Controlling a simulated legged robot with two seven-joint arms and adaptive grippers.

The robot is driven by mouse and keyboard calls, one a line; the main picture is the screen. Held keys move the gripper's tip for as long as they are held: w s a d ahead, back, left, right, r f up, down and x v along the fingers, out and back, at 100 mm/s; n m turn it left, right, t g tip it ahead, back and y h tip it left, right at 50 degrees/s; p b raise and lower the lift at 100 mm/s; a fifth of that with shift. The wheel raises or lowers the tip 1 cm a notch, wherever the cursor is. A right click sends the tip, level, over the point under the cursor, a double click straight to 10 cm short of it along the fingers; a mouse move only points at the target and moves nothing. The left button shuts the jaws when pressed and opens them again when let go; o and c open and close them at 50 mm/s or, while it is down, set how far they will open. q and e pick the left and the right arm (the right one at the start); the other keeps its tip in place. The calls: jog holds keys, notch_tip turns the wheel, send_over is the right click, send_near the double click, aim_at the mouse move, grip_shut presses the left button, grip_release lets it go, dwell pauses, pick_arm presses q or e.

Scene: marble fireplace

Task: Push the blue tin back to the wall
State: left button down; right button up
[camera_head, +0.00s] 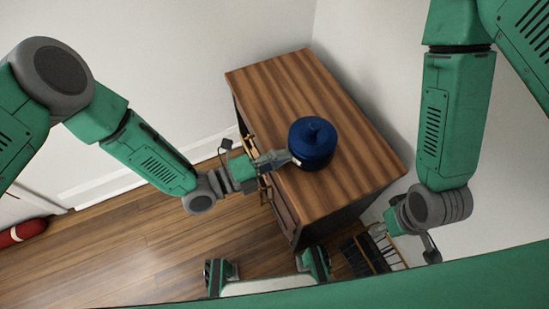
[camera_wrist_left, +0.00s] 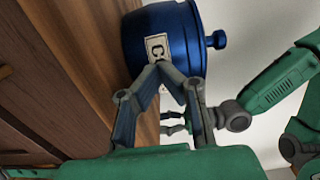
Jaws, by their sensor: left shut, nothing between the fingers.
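The blue tin (camera_head: 312,145) is round with a knobbed lid and stands upright on the wooden cabinet top (camera_head: 345,185). In the left wrist view the tin (camera_wrist_left: 185,35) fills the upper middle and shows a pale label with a letter C. My left gripper (camera_head: 292,155) is shut and empty. Its fingertips (camera_wrist_left: 164,66) are at the label side of the tin and look in contact with it, though a small gap cannot be ruled out. My right gripper (camera_head: 380,230) hangs low beyond the cabinet's right end, apart from the tin; its finger opening is unclear.
White wall (camera_head: 375,80) runs behind the cabinet, with bare wood between it and the tin. The cabinet top is otherwise clear. A dark rack (camera_head: 368,254) stands on the floor by my right gripper. A red cylinder (camera_head: 22,232) lies far left.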

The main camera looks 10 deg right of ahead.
aim_at(295, 152)
pick_arm(q)
jog(key=shift+b+x, duration=0.75)
jog(key=shift+x, duration=1.95)
jog(key=shift+s+a, duration=0.1)
jog(key=shift+s, duration=0.05)
jog(key=shift+p+v, duration=0.55)
jog(key=shift+v, duration=0.35)
jog(key=shift+s+a, duration=0.15)
jog(key=shift+a, duration=0.55)
jog(key=p+v, duration=0.4)
jog(key=v, duration=1)
jog(key=shift+p, duration=0.3)
jog(key=shift+r, duration=0.1)
